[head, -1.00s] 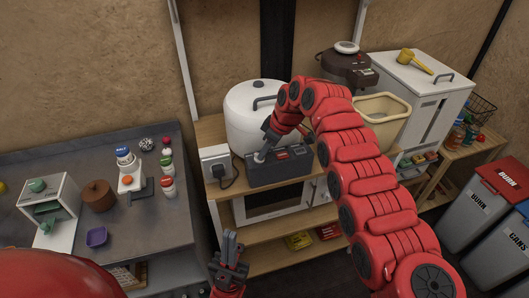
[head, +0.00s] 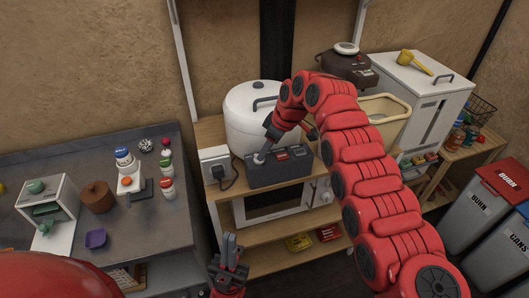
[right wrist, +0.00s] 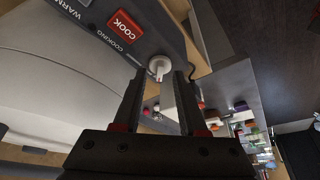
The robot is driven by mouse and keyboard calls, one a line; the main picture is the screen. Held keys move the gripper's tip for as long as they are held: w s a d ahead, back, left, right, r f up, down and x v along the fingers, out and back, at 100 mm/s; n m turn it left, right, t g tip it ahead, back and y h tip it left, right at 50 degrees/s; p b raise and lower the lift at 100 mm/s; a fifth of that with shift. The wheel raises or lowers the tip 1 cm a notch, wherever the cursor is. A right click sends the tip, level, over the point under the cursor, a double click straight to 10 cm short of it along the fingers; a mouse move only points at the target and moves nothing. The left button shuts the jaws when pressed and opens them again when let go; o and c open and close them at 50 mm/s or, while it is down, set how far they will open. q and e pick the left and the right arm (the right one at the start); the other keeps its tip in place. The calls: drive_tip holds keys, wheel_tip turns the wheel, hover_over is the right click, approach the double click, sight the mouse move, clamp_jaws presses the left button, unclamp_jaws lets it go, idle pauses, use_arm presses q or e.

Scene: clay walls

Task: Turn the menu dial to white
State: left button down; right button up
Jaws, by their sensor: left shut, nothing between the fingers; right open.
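The menu dial is a small pale knob (right wrist: 158,66) on the dark grey control box (head: 281,167) at the front of the big white cooker (head: 250,118). My right gripper (right wrist: 161,76) is open, with its fingertips at the dial, one to each side; whether they touch it I cannot tell. In the head view the dial (head: 259,158) is small, just below my right gripper (head: 265,149). Its setting and any colour marks cannot be made out. My left gripper (head: 229,250) is shut and empty, low in front of the shelf.
A red COOK button (right wrist: 124,25) is close to the dial on the box. A white socket box with a black plug (head: 217,168) stands left of it. A white microwave (head: 275,205) is below.

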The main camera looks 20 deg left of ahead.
drive_tip(key=b+v, duration=0.1)
drive_tip(key=v, duration=1.4)
drive_tip(key=shift+r, duration=0.4)
